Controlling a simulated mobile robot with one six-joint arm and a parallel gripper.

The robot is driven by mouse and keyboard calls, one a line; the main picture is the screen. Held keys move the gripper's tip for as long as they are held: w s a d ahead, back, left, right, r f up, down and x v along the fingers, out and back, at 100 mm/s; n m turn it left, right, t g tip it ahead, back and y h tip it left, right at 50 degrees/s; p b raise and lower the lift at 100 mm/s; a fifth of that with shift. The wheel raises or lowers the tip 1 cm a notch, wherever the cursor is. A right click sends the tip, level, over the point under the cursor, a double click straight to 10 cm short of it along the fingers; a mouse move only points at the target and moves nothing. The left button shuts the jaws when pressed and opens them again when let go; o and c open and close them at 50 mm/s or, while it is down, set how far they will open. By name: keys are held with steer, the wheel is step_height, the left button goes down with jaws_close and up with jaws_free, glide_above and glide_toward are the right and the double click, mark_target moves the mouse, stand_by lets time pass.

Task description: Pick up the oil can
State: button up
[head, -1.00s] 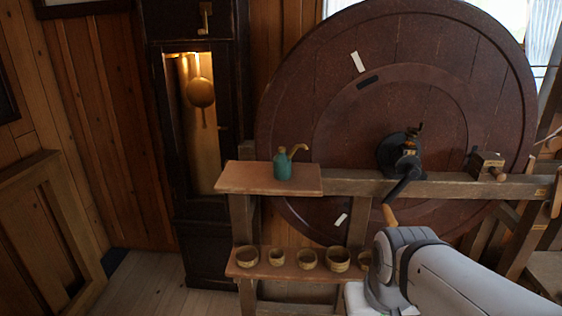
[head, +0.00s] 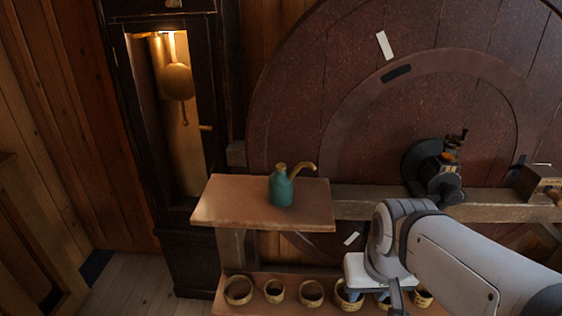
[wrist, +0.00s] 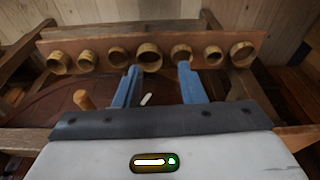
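The oil can (head: 283,190) is a small teal can with a brass top and a curved brass spout pointing right. It stands upright on a wooden shelf (head: 225,207) in the head view. My gripper (wrist: 158,70) shows in the wrist view as two blue fingers spread apart with nothing between them. In the head view my gripper is low and to the right of the can, over the lower shelf, with its fingers mostly hidden. The oil can is not in the wrist view.
Several round wooden cups (head: 311,292) stand on the lower shelf below the can. A large dark red wheel (head: 300,110) with a crank (head: 436,170) rises behind the shelf. A tall clock case (head: 122,110) stands at left. The space above the can's shelf is clear.

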steer(key=shift+o, duration=0.6)
steer(key=shift+d, duration=0.1)
steer(key=shift+o, duration=0.8)
steer(key=shift+a, duration=0.2)
steer(key=o, duration=0.6)
steer(key=w+a+r+m+g+y+p, duration=0.1)
steer(key=a+m+g+y+p, duration=0.2)
steer(key=a+m+y+p, duration=0.2)
steer(key=a+m+y, duration=0.1)
steer(key=a, duration=0.2)
steer(key=shift+w+a+m+g+y, duration=0.3)
steer(key=shift+w+a+g, duration=0.05)
steer(key=shift+w+g, duration=0.05)
steer(key=shift+o, duration=0.3)
steer(key=w+a+r+m+y+p, duration=0.2)
steer(key=w+a+r+m+y, duration=0.1)
steer(key=w+a+m+y, duration=0.1)
steer(key=shift+w+m+t+y+p, duration=0.3)
steer(key=shift+w+m+y, duration=0.1)
steer(key=m+t+y+p, duration=0.4)
steer(key=m+t, duration=0.6)
steer(key=m, duration=0.3)
glide_toward(291, 183)
steer(key=x, duration=0.5)
steer(key=shift+w+a, duration=0.15)
steer(key=shift+w+a+r+p, duration=0.1)
steer(key=shift+w+a+p, duration=0.1)
steer(key=shift+w+p, duration=0.1)
steer(key=shift+p+x, duration=1.4)
steer(key=shift+x, duration=2.05)
